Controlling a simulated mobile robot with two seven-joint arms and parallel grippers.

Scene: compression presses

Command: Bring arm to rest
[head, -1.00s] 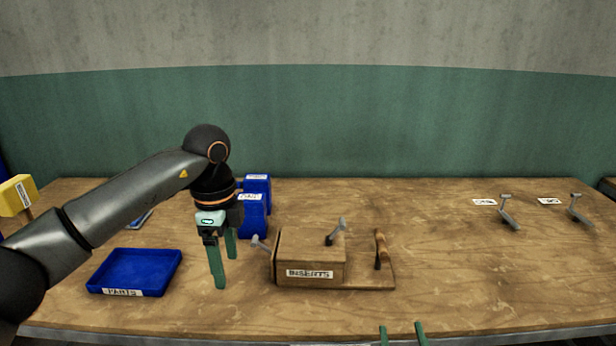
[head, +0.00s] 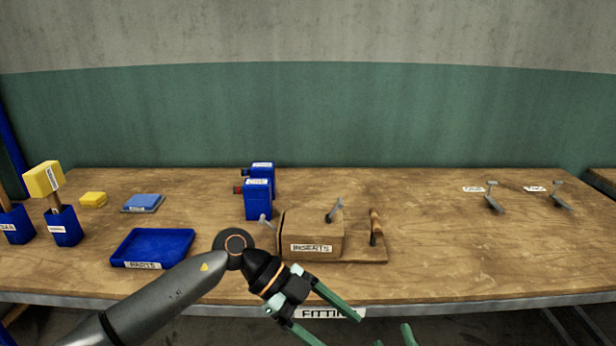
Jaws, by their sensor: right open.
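My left arm comes in from the lower left, its elbow low in front of the bench. My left gripper (head: 340,328) is at the bench's front edge, below the inserts box, pointing down and to the right. Its two green fingers are apart with nothing between them. Of my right gripper (head: 394,339), only the green fingertips show at the bottom edge, apart and with nothing seen between them. The rest of my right arm is out of view.
Two grey levers (head: 492,198) stand at the right. The right front of the bench is clear.

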